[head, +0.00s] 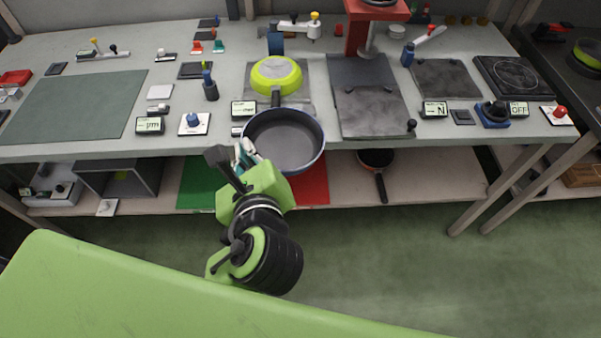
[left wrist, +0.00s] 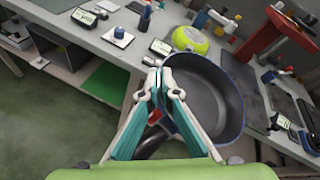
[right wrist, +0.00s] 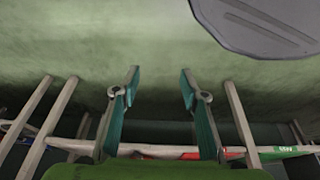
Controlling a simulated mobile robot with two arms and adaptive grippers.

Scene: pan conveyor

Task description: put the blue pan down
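The blue pan (head: 297,150) has a dark grey inside and a blue outer rim. In the head view it is roughly level and overlaps the table's front edge; whether it touches the table I cannot tell. It fills the middle right of the left wrist view (left wrist: 212,95). My left gripper (head: 244,155) is shut at the pan's handle side, its fingertips (left wrist: 159,80) close together by the rim. The dark handle is mostly hidden by the fingers. My right gripper (right wrist: 160,82) is open and empty above the green floor; it does not show in the head view.
A yellow-green pan (head: 276,75) lies upside down just behind the blue pan. Small display signs (head: 244,108) and a blue knob (head: 194,121) stand to the left. A dark plate (head: 370,112) and red press (head: 358,35) are to the right. Another pan (head: 376,160) is on the lower shelf.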

